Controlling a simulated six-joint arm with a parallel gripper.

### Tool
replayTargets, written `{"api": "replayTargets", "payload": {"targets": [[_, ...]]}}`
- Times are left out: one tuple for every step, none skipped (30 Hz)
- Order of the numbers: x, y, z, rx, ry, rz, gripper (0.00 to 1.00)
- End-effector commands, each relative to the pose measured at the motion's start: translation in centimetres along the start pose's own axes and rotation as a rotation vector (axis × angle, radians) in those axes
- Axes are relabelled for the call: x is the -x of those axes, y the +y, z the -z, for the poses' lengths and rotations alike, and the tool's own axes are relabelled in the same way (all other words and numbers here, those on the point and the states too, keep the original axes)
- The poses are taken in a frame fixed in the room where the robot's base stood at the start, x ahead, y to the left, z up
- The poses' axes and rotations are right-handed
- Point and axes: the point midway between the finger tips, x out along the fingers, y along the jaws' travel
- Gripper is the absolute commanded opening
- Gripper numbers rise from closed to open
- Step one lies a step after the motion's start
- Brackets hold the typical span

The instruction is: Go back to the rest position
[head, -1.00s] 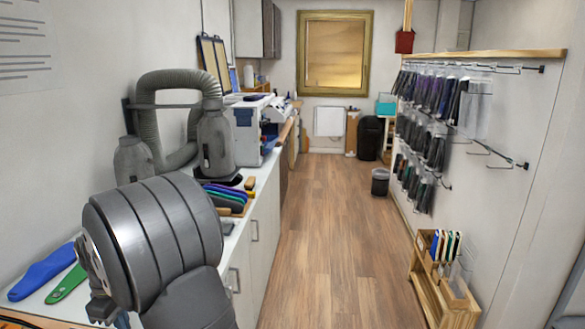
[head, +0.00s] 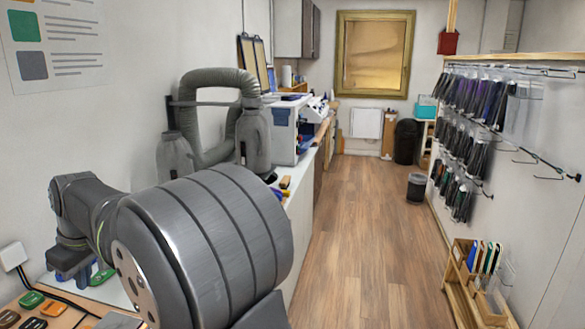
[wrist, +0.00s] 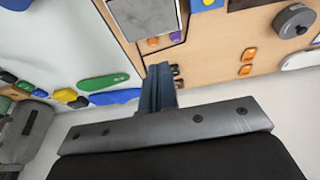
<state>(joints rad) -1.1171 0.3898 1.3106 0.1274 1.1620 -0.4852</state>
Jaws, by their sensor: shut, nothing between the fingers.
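My gripper (wrist: 159,72) shows in the wrist view with its dark fingers together and nothing between them. It is above the worktop, close to where a wooden board (wrist: 215,50) meets a pale surface. A green insole (wrist: 103,81) and a blue insole (wrist: 112,97) lie to the left of the fingers in that view, apart from them. In the head view my large grey arm fills the lower left and hides much of the bench.
A grey machine with a ribbed hose (head: 240,110) and a white machine (head: 287,125) stand along the left bench. A wall rack of hanging packets (head: 470,110) and a wooden stand (head: 465,270) are on the right. The wood floor (head: 365,230) between is clear.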

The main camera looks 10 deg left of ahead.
Motion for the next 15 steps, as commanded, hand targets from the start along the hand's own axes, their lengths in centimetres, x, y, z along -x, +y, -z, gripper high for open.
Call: {"api": "replayTargets", "payload": {"targets": [[0.6,-0.6,0.6,0.002,0.018,0.002,0.0],[0.9,-0.9,1.0,0.002,0.029,0.003,0.0],[1.4,-1.4,1.4,0.001,0.042,0.006,0.0],[1.7,-1.7,1.8,0.001,0.051,0.007,0.0],[1.9,-1.9,2.0,0.001,0.059,0.008,0.0],[2.3,-2.3,2.4,0.002,0.07,0.01,0.0],[2.6,-2.5,2.6,0.002,0.077,0.011,0.0],[2.8,-2.7,2.8,0.001,0.083,0.013,0.0],[3.0,-3.0,3.0,0.001,0.091,0.015,0.0],[3.2,-3.2,3.2,0.001,0.096,0.017,0.0],[3.2,-3.3,3.3,0.0,0.098,0.018,0.0],[2.6,-3.2,3.2,-0.001,0.095,0.018,0.0],[2.5,-3.2,3.3,-0.001,0.095,0.018,0.0],[2.3,-3.2,3.3,-0.001,0.096,0.018,0.0],[2.2,-3.2,3.3,-0.001,0.096,0.017,0.0]]}}
